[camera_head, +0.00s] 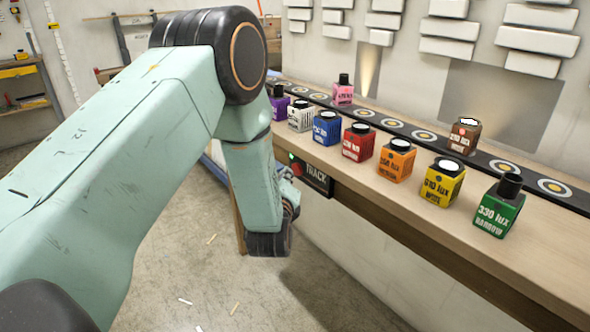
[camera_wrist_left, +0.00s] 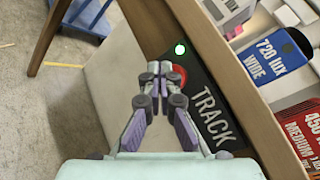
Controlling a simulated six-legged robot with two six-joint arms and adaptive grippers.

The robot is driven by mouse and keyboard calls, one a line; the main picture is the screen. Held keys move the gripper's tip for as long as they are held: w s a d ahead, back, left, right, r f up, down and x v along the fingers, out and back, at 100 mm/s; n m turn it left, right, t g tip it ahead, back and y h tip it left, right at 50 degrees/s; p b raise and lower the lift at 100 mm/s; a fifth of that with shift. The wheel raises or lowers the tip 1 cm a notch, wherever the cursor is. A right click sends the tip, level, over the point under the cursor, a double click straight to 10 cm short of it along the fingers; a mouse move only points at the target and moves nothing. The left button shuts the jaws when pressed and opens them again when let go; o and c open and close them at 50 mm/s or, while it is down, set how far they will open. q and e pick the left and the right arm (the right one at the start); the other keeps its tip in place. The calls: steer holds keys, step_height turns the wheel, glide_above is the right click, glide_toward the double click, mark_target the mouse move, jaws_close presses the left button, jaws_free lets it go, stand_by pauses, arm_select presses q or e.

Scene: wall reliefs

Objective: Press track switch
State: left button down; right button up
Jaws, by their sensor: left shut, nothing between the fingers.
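The track switch is a black panel lettered TRACK (camera_head: 317,179) on the front face of the wooden shelf. It carries a red button (camera_head: 298,168) and a lit green light; the panel also shows in the left wrist view (camera_wrist_left: 207,108). My left gripper (camera_wrist_left: 158,69) is shut and empty, with its fingertips over the left edge of the red button (camera_wrist_left: 178,77) in that view. I cannot tell whether they touch it. In the head view the gripper (camera_head: 288,176) is partly hidden by my wrist. My right gripper is not in view.
Several coloured lux-labelled bottles line the shelf, with a green one (camera_head: 499,207) nearest. A pink bottle (camera_head: 343,91) and a brown one (camera_head: 464,136) stand on the dark track (camera_head: 508,167) behind. White blocks project from the wall. The floor below is mostly clear.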

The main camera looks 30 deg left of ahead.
arm_select(q)
steer(key=s+p, duration=0.1)
steer(key=s+a+p, duration=0.1)
steer(key=s, duration=0.1)
steer(key=s+a+p, duration=0.1)
steer(key=s, duration=0.1)
steer(key=shift+s+a+p, duration=0.15)
steer(key=shift+s+p, duration=0.05)
steer(key=shift+p, duration=0.15)
stand_by(0.4)
steer(key=s+d+f+n+g+h, duration=0.2)
steer(key=s+d+f+n+g, duration=0.2)
steer(key=s+f+n, duration=0.3)
steer(key=s+d+f+n+g+h, duration=0.3)
steer(key=s+f+n, duration=0.1)
steer(key=f+n, duration=0.4)
steer(key=s+d+f+n+g, duration=0.1)
steer(key=s+d+n+g, duration=0.1)
steer(key=s, duration=0.6)
steer(key=s+d+f+n+g+h, duration=0.1)
steer(key=s+d+f+n+g, duration=0.1)
steer(key=s, duration=0.6)
steer(key=s+d+f+n+g+h, duration=0.1)
steer(key=s+d+f+n+g, duration=0.1)
steer(key=s, duration=0.7)
steer(key=n+g, duration=0.1)
steer(key=g, duration=0.1)
steer(key=shift+d+f+g, duration=0.15)
steer(key=shift+d+g, duration=0.15)
steer(key=shift+d, duration=0.1)
